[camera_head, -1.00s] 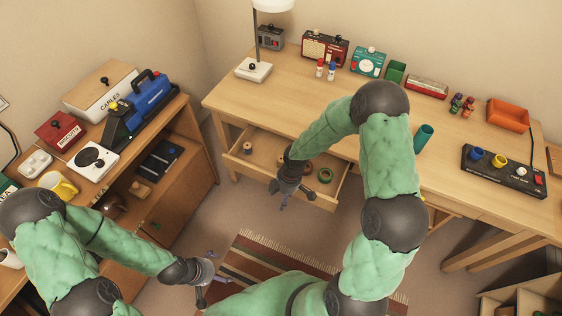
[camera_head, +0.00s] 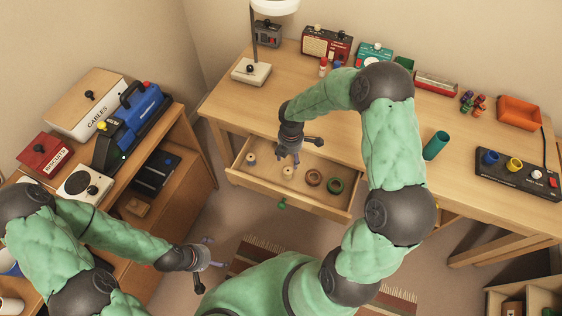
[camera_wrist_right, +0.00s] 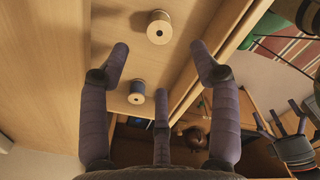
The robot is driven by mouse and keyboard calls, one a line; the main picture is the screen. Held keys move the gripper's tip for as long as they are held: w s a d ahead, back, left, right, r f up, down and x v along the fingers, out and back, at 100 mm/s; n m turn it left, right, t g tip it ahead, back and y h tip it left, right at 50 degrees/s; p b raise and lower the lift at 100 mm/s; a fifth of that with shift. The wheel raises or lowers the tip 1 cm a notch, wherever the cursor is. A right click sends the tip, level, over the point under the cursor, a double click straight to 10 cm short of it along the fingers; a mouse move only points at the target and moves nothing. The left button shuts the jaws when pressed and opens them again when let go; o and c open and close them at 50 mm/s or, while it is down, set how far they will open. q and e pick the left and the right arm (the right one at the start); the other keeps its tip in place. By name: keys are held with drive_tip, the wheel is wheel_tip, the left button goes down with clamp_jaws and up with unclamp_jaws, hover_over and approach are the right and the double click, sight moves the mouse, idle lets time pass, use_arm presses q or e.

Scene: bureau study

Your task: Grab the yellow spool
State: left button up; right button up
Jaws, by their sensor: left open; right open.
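Two small spools stand in the open desk drawer (camera_head: 270,188). The nearer-middle one (camera_head: 288,172) looks pale tan or yellowish and also shows at the top of the right wrist view (camera_wrist_right: 159,28). The other spool (camera_head: 251,160), at the drawer's left, has blue thread in the right wrist view (camera_wrist_right: 137,92). No clearly yellow thread can be made out. My right gripper (camera_head: 297,155) is open and empty above the drawer, over the spools; its fingers spread around empty space in the wrist view (camera_wrist_right: 158,62). My left gripper (camera_head: 208,266) is open and empty, low over the floor, away from the desk.
The desk edge is close behind my right gripper. A side shelf with a blue device (camera_head: 137,120) stands at left.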

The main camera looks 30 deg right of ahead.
sight(288, 170)
drive_tip(key=shift+w+f, duration=0.35)
drive_tip(key=shift+f, duration=0.15)
drive_tip(key=f+b, duration=0.2)
drive_tip(key=f, duration=0.3)
drive_tip(key=shift+s+f, duration=0.1)
drive_tip(key=shift+s, duration=0.1)
wheel_tip(288, 170, down, 5)
drive_tip(key=b, duration=0.2)
drive_tip(key=shift+a+b, duration=0.15)
drive_tip(key=shift+b, duration=0.2)
use_arm(q)
drive_tip(key=f, duration=0.4)
drive_tip(key=shift+w+f, duration=0.2)
drive_tip(key=shift+f, duration=0.05)
use_arm(e)
drive_tip(key=shift+r, duration=0.25)
drive_tip(key=c, duration=1.1)
